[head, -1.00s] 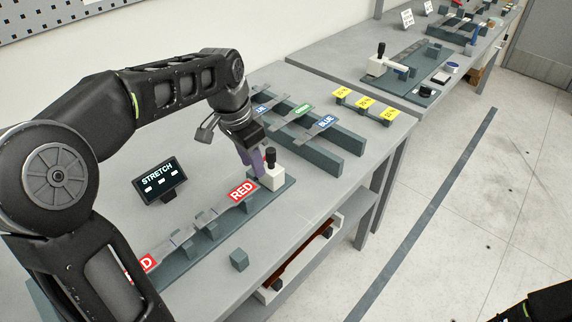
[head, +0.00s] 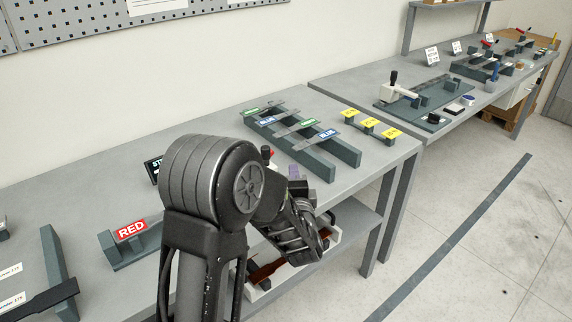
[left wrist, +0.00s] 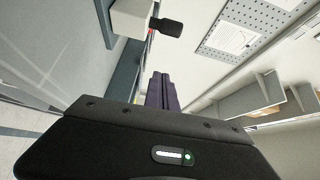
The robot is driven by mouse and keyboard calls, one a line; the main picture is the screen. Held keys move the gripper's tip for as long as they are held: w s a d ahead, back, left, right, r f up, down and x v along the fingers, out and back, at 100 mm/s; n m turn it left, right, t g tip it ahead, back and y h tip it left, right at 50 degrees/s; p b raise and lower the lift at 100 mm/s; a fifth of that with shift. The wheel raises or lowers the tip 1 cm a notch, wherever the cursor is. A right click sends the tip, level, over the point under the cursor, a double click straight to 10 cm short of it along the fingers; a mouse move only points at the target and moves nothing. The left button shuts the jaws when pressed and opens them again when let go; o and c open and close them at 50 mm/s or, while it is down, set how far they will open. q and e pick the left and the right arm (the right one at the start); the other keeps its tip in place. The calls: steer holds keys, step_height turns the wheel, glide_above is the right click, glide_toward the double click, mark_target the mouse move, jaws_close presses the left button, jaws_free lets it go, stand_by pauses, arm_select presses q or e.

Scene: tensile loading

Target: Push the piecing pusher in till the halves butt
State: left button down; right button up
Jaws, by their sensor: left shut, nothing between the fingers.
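A white block (left wrist: 132,18) with a black knob (left wrist: 165,27) shows at the top of the left wrist view. My left gripper (head: 295,173) is shut and empty, its purple fingers beside the near fixture and apart from the block in the wrist view (left wrist: 160,90). A similar white block with a black handle (head: 393,91) stands on the far bench. I cannot tell which is the piecing pusher; the halves are not clearly visible.
Open floor (head: 465,260) lies to the right.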

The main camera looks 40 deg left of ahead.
mark_target(276, 167)
arm_select(q)
steer(key=shift+s+a+r, duration=0.2)
steer(key=shift+s, duration=0.1)
steer(key=w+a, duration=0.1)
steer(key=a, duration=0.1)
steer(key=w+a+p, duration=0.1)
steer(key=w+a, duration=0.1)
steer(key=a, duration=0.1)
steer(key=w+a+p, duration=0.1)
steer(key=w+a, duration=0.1)
steer(key=a, duration=0.1)
steer(key=shift+r, duration=0.1)
steer(key=shift+s+a, duration=0.2)
steer(key=shift+s, duration=0.05)
stand_by(0.3)
